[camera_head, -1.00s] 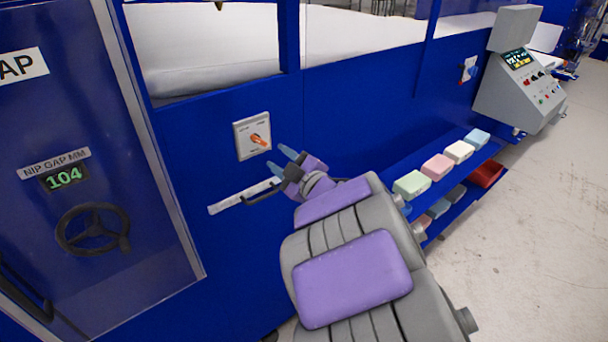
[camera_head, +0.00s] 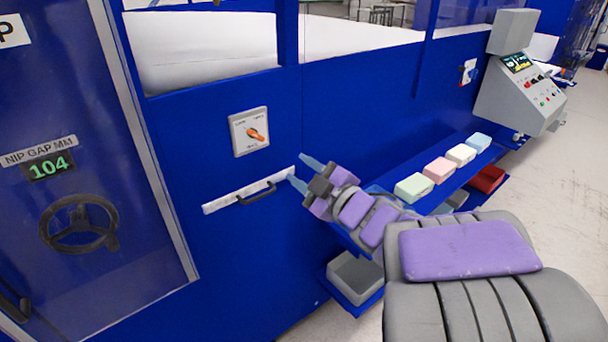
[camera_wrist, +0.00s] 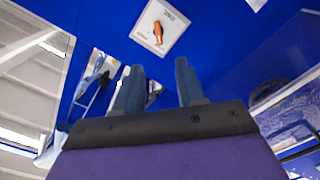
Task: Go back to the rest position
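My gripper (camera_head: 301,173) is in front of the blue machine panel, to the right of a white switch plate (camera_head: 237,147) and a dark handle (camera_head: 257,194). Its two blue-grey fingers are spread apart with nothing between them. In the wrist view the fingers (camera_wrist: 156,88) also stand apart and empty. The switch plate with its orange knob (camera_wrist: 157,33) shows beyond the fingertips there. The knob (camera_head: 256,134) also shows in the head view, clear of my gripper.
A shelf at right holds a green block (camera_head: 414,187), a pink block (camera_head: 438,169), a cream block (camera_head: 461,154) and a blue block (camera_head: 479,142). A grey control console (camera_head: 520,95) stands farther back. A handwheel (camera_head: 78,223) is at left. Open floor (camera_head: 565,180) lies at right.

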